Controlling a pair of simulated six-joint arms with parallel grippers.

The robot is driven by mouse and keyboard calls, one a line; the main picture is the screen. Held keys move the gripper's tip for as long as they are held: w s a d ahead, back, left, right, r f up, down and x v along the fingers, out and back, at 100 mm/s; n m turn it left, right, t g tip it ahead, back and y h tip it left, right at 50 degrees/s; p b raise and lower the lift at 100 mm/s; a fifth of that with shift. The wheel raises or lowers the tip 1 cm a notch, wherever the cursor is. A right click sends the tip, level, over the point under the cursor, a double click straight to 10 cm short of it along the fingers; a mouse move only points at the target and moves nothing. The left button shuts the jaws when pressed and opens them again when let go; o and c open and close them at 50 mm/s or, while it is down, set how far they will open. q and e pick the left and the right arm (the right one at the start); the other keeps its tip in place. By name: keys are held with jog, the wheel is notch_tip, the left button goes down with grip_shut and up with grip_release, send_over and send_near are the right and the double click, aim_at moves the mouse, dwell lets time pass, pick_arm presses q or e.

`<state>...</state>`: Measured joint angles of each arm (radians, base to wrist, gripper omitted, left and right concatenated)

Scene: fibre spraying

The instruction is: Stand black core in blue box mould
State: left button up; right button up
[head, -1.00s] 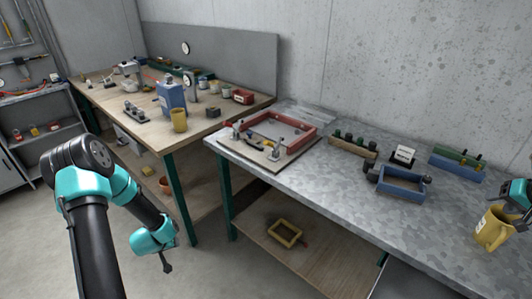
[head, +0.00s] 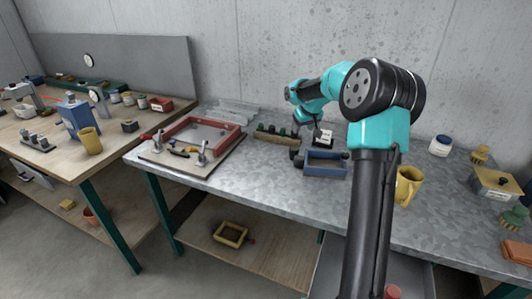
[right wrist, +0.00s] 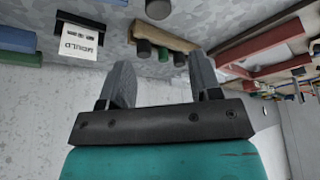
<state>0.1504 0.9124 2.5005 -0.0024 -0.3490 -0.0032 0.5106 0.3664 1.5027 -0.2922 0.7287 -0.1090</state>
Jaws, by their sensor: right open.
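The blue box mould (head: 325,168) sits on the grey metal bench, open at the top, with dark round fittings at its left side. A wooden rack (head: 277,138) behind and left of it holds several short upright cores. In the right wrist view, the core nearest the sign looks black (right wrist: 143,48); the others look green (right wrist: 163,54). My right gripper (head: 312,116) is near the rack and sign in the head view, small and partly unclear. In the right wrist view its two fingers (right wrist: 162,76) are apart and empty, with the rack beyond them. My left gripper is out of view.
A black stand with a white MOULD card (right wrist: 80,42) stands beside the rack. A red frame (head: 202,130) with clamps lies left on the bench. A yellow mug (head: 408,186) stands right of the mould. The bench front is clear.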

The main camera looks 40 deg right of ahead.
aim_at(295, 148)
jog(key=shift+s+d, duration=0.1)
jog(key=x, duration=1.2)
jog(key=shift+f, duration=0.15)
jog(key=shift+x, duration=2.55)
jog(key=shift+c, duration=0.3)
jog(key=c, duration=0.7)
jog(key=shift+o, duration=0.2)
